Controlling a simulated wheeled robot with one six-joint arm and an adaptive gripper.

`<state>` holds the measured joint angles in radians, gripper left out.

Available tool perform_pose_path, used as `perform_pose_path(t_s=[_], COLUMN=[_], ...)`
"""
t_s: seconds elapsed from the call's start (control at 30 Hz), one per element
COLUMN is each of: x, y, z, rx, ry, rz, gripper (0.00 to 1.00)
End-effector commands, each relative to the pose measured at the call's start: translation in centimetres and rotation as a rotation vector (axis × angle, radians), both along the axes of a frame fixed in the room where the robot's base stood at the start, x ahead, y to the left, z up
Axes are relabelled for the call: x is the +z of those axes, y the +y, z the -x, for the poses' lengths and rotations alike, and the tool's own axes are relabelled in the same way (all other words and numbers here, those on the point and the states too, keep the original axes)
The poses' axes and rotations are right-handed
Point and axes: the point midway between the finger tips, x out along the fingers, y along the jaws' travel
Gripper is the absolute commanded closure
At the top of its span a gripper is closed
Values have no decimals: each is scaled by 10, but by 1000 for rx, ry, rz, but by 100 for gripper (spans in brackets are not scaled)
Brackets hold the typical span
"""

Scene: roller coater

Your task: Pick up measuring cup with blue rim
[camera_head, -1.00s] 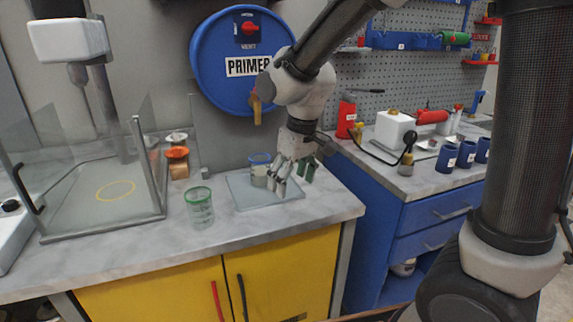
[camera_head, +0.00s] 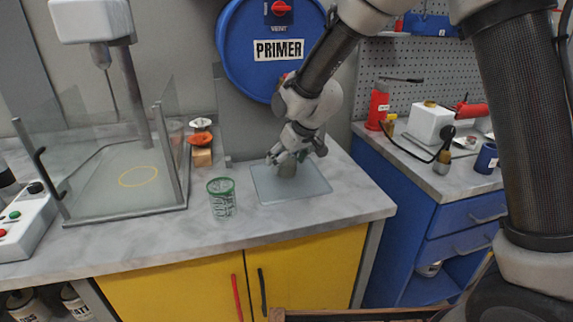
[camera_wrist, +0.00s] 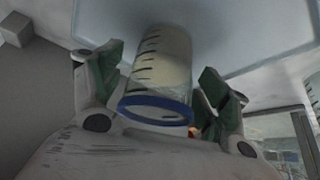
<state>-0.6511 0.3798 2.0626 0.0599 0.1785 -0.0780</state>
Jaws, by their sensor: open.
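The measuring cup with the blue rim (camera_wrist: 158,108) stands between the two fingers of my gripper (camera_wrist: 160,72) in the wrist view. It is clear, with dark graduation marks and pale contents. The green-padded fingers are open, one on each side, and a gap shows at the right finger. In the head view my gripper (camera_head: 288,158) is over the cup, hiding its rim; only the cup's lower body (camera_head: 287,170) shows. The cup stands on a pale flat plate (camera_head: 312,189) on the counter.
A green-rimmed measuring cup (camera_head: 221,198) stands left of the plate. A glass-walled enclosure (camera_head: 172,165) is further left, with small orange and wooden items (camera_head: 201,150) beside it. The marble counter (camera_head: 290,222) is free in front. A blue drum (camera_head: 262,75) is behind.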

Motion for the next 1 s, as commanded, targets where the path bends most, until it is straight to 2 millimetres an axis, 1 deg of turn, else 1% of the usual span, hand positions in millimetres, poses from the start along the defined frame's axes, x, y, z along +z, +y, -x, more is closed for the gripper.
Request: perform_pose_path(t_s=[0.23,0.27,0.3,0.37,0.4,0.53,0.57,0.6,0.87,1.0], x=[-2,-2,-2,-2,-2,-2,-2,-2,0,11], y=[1,1,1,1,1,1,1,1,1,1], z=[-1,-1,-1,-1,-1,-1,-1,-1,-1,-2], rx=[0,0,0,0,0,0,0,0,0,0], ry=[-1,-1,0,0,0,0,0,-1,-2,-2], rz=[-1,-1,0,0,0,0,0,-1,-1,-2], gripper=[24,28,35,46,53,77,77,81,81,81])
